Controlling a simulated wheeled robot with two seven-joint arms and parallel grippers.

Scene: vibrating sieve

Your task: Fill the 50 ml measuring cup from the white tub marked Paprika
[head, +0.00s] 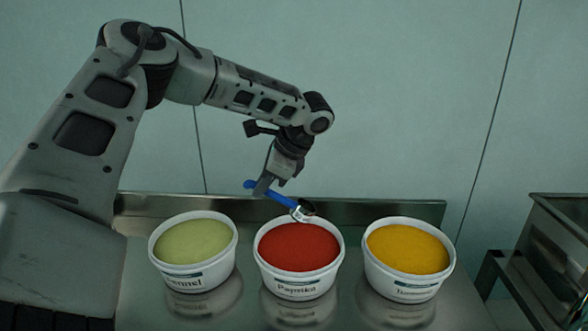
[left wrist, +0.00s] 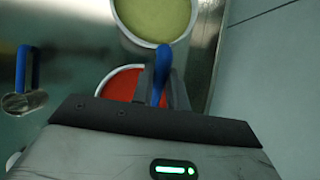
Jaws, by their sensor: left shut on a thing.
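The white tub marked Paprika (head: 298,286) stands in the middle of three tubs, full of red powder (head: 299,247). It also shows partly in the left wrist view (left wrist: 120,82), hidden by my gripper. My left gripper (head: 266,185) is shut on the blue handle of a small metal measuring cup (head: 302,211). In the head view the cup appears over the far rim of the Paprika tub, tilted downward from the gripper. I cannot tell its exact height or what is in it. The blue handle shows between the fingers in the left wrist view (left wrist: 160,75). My right gripper is out of view.
A tub of green powder (head: 192,241) stands left and a tub of yellow powder (head: 408,249) right, close by. Another blue-handled cup (left wrist: 24,100) shows in the left wrist view. A low metal ledge and wall lie behind. A metal box (head: 562,235) stands far right.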

